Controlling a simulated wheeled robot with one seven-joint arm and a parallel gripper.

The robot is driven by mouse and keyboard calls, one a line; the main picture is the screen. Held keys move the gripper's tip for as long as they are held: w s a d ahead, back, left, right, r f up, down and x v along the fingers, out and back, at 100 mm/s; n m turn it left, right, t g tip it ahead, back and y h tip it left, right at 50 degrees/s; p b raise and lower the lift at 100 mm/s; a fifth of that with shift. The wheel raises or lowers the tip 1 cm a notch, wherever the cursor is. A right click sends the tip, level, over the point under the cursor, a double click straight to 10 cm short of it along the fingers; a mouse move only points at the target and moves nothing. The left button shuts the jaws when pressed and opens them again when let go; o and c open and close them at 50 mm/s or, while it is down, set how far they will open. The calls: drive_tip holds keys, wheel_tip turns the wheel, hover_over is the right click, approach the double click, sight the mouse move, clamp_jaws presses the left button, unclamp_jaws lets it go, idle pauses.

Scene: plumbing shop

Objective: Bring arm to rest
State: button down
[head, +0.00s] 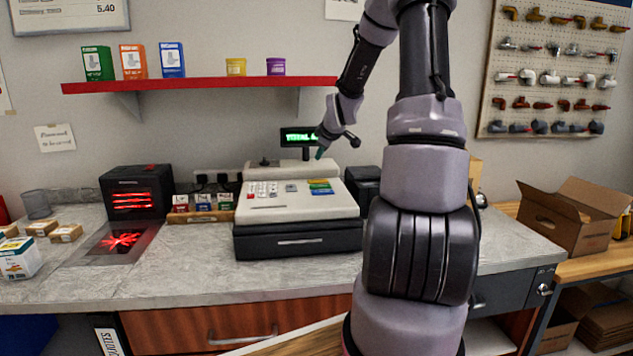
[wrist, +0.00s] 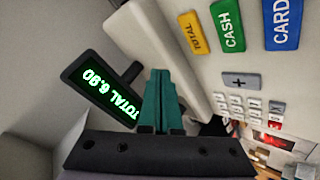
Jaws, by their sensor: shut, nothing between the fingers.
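My gripper (head: 321,153) hangs in the air above the back part of the cash register (head: 292,203) in the head view, just in front of its small display. In the wrist view, its teal fingers (wrist: 163,103) are together with nothing between them. The wrist view also shows the register's keys, with yellow TOTAL, green CASH (wrist: 228,26) and blue CARD buttons. The register display (wrist: 103,88) reads TOTAL 6.90. My arm rises in the right half of the head view, bends at the top and reaches down to the left. It hides part of the counter and wall.
A scanner with red light (head: 137,193) and small boxes (head: 18,258) stand on the counter's left. A red shelf (head: 200,84) with boxes and tubs hangs above. An open carton (head: 566,217) and a pegboard of fittings (head: 550,72) are at right. Bare counter (head: 185,268) lies left of the register.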

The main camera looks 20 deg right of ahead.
drive_tip(key=s+a+r+m+g, duration=0.1)
drive_tip(key=s+a+r+m, duration=0.2)
drive_tip(key=s+a+r, duration=0.4)
drive_tip(key=s+a+r+m, duration=0.3)
drive_tip(key=s+a+r, duration=0.25)
drive_tip(key=s, duration=0.45)
drive_tip(key=s+a+r+m+y, duration=0.1)
drive_tip(key=s+a+r+m, duration=0.1)
drive_tip(key=s, duration=0.7)
drive_tip(key=s+a+r+m+g+y, duration=0.1)
drive_tip(key=s+a+m, duration=0.3)
drive_tip(key=s, duration=0.5)
drive_tip(key=shift+s+r+y, duration=0.35)
drive_tip(key=shift+r+y, duration=0.05)
drive_tip(key=shift+r, duration=0.15)
